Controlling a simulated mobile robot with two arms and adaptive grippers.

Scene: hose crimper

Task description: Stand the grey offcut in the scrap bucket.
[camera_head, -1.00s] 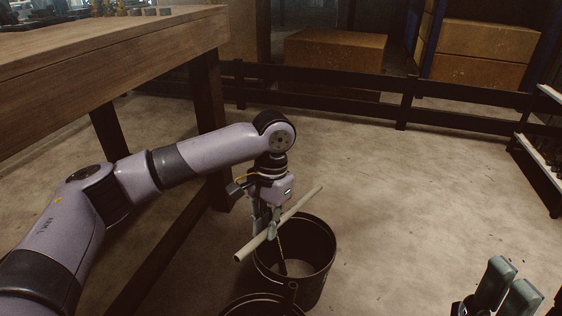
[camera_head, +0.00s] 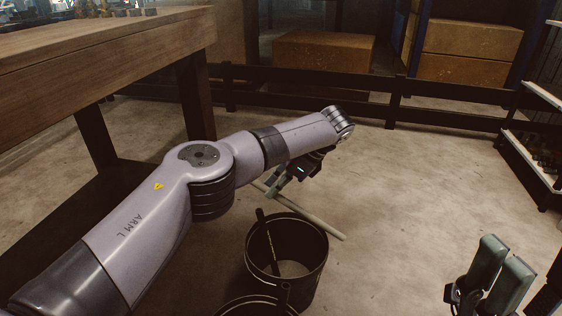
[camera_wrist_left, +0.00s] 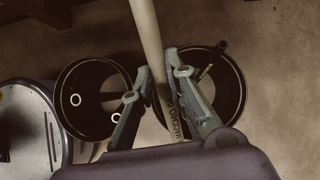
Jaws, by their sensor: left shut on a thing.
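The grey offcut (camera_head: 312,217) is a straight pale rod. My left gripper (camera_head: 283,182) is shut on it and holds it crosswise, past the far rim of the front bucket in the head view. Part of the rod near the grip is hidden by my arm. In the left wrist view the offcut (camera_wrist_left: 148,38) runs between the two fingers (camera_wrist_left: 160,95) and carries dark lettering. A dark bucket (camera_head: 318,268) stands upright below; a thin dark and yellow stick leans in it. I cannot tell which bucket is for scrap. My right gripper (camera_head: 499,275) shows at lower right; its opening is unclear.
A second dark bucket (camera_head: 240,309) stands nearer, cut by the bottom edge. Two buckets also show in the left wrist view. A wooden bench (camera_head: 110,50) is at left, a low dark rail (camera_head: 300,83) at the back.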

